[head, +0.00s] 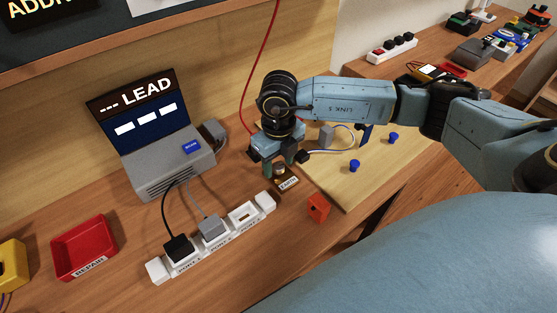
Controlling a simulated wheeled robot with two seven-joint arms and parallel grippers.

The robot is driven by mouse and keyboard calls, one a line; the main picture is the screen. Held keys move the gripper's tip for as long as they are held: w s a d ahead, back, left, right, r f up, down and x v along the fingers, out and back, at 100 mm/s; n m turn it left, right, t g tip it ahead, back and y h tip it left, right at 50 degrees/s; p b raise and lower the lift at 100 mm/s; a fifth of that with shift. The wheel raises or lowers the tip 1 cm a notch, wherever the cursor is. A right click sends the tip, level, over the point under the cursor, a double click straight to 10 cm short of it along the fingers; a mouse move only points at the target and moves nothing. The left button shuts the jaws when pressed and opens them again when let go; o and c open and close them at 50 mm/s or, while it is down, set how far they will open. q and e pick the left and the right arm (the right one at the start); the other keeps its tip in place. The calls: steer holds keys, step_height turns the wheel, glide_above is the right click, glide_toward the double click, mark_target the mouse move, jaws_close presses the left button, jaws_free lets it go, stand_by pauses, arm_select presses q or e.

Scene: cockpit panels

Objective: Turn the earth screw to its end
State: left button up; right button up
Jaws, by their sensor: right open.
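The earth screw (279,170) shows as a small brass-coloured post behind a plate labelled EARTH (288,184) on the wooden desk. My right gripper (279,164) points down over it from above, with its open fingers at the screw's upper part. I cannot tell whether the fingers touch it. The gripper hides part of the screw's top. My left gripper is not in view.
A grey device with a LEAD screen (140,108) stands at the left. A white port strip (243,215) with two plugs lies in front. A red cable (262,60) hangs behind my gripper.

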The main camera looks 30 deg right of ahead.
steer(key=c, duration=1)
